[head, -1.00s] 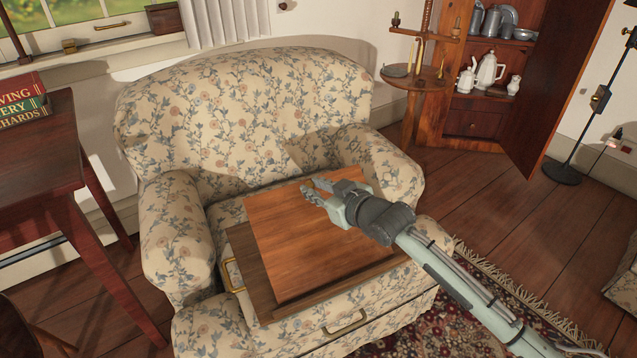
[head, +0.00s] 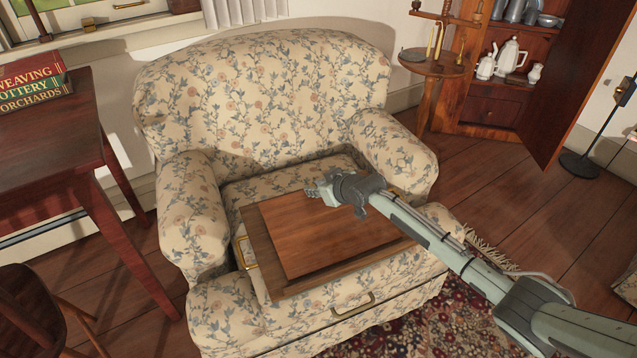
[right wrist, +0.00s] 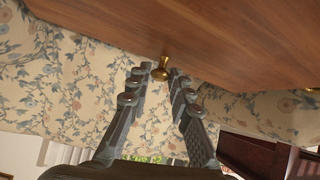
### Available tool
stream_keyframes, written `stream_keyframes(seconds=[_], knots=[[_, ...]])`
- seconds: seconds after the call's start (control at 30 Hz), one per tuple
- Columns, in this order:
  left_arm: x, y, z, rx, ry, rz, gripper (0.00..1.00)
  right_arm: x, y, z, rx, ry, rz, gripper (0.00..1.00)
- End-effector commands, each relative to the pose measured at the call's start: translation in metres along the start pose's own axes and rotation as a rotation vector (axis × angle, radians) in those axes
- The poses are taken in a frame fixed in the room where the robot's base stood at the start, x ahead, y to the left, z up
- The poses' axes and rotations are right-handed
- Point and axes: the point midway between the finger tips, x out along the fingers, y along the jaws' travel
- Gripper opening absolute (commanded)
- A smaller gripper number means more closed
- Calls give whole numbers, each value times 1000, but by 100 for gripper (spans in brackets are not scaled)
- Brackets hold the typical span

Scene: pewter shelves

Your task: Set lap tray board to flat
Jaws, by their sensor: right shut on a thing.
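The lap tray (head: 258,250) lies on the armchair seat with its brown board (head: 330,238) on top. The board lies low over the tray base, nearly flat; I cannot tell whether its back edge touches the base. My right gripper (head: 317,189) is at the board's back edge. In the right wrist view, the fingertips (right wrist: 163,74) are closed around a small brass knob (right wrist: 163,67) on the edge of the board (right wrist: 215,38). The gripper hides the knob in the head view. My left gripper is not in view.
The floral armchair (head: 265,100) surrounds the tray with its back and two arms. A dark red table (head: 60,150) with books (head: 32,83) stands at the left. A chair (head: 30,310) is at lower left. An open cabinet (head: 490,105) stands at the back right.

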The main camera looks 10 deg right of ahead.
Motion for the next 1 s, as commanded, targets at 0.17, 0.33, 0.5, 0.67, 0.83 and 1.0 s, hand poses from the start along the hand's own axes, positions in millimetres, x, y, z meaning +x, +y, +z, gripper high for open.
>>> stream_keyframes(seconds=[0.17,0.33,0.5,0.67,0.83,1.0], knots=[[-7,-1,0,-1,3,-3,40,7,0,6,-2,3,1,0],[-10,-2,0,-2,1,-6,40,9,0,7,-1,3,2,0],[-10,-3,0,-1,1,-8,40,9,0,7,-1,3,2,0],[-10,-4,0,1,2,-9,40,9,0,7,-1,4,2,22],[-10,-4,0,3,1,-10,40,9,0,7,0,3,1,41],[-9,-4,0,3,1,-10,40,8,0,8,0,2,1,41]])
